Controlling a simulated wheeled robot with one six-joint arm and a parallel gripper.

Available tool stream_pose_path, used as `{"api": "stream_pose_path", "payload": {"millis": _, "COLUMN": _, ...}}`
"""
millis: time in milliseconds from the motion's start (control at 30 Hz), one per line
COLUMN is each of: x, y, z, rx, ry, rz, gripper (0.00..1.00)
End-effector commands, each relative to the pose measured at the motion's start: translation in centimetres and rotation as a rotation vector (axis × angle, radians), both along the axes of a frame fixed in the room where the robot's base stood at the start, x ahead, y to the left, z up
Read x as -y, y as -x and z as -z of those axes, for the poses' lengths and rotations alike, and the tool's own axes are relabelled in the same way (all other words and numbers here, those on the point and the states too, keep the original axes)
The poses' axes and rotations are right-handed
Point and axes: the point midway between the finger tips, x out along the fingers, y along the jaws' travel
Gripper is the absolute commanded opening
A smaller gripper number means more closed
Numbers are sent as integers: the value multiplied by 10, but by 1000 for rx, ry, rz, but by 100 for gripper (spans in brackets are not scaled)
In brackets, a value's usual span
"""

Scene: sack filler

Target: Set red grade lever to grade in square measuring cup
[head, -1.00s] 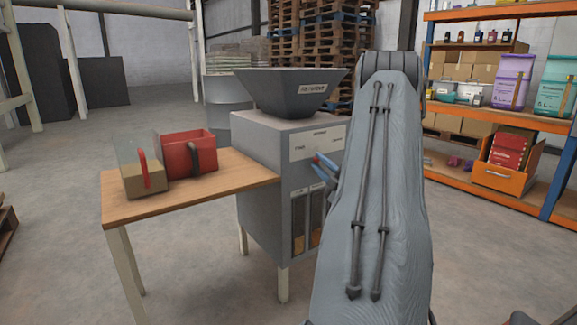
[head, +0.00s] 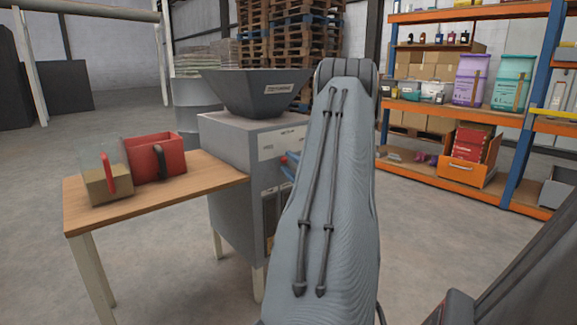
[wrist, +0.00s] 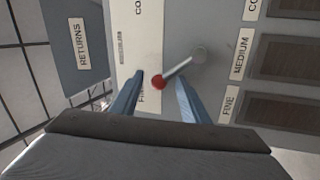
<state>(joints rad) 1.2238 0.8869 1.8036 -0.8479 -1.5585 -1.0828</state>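The lever with a red knob (wrist: 157,82) shows in the wrist view on the grey filler (head: 240,185). Its knob end lies by the partly covered label starting "FI" on the pale label strip (wrist: 139,45), away from the "CO" end. My gripper (wrist: 158,88) is open, with a blue finger on each side of the knob; contact is unclear. In the head view my arm hides most of the gripper and the lever. A clear boxy cup (head: 98,190) with a red handle and tan contents stands on the table (head: 150,206). The contents' coarseness is too small to tell.
A red boxy container (head: 140,163) with a black handle stands beside the clear cup. The dark hopper (head: 245,95) tops the filler. "MEDIUM" and "FINE" labels mark dark windows (wrist: 282,58) in the wrist view. Orange shelving (head: 400,103) stands right, beyond open floor.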

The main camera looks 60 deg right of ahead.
Motion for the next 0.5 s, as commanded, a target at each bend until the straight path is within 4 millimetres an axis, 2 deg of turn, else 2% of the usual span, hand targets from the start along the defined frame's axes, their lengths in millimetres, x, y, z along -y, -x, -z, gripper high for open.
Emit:
{"api": "stream_pose_path", "payload": {"millis": 267, "x": -5, "y": -4, "z": 0, "rx": 1, "ry": -1, "rz": -11, "gripper": 42}}
{"api": "stream_pose_path", "payload": {"millis": 367, "x": -6, "y": 2, "z": 1, "rx": 1, "ry": -2, "rz": -9, "gripper": 42}}
{"api": "stream_pose_path", "payload": {"millis": 500, "x": -11, "y": 21, "z": 6, "rx": 0, "ry": -3, "rz": -7, "gripper": 42}}
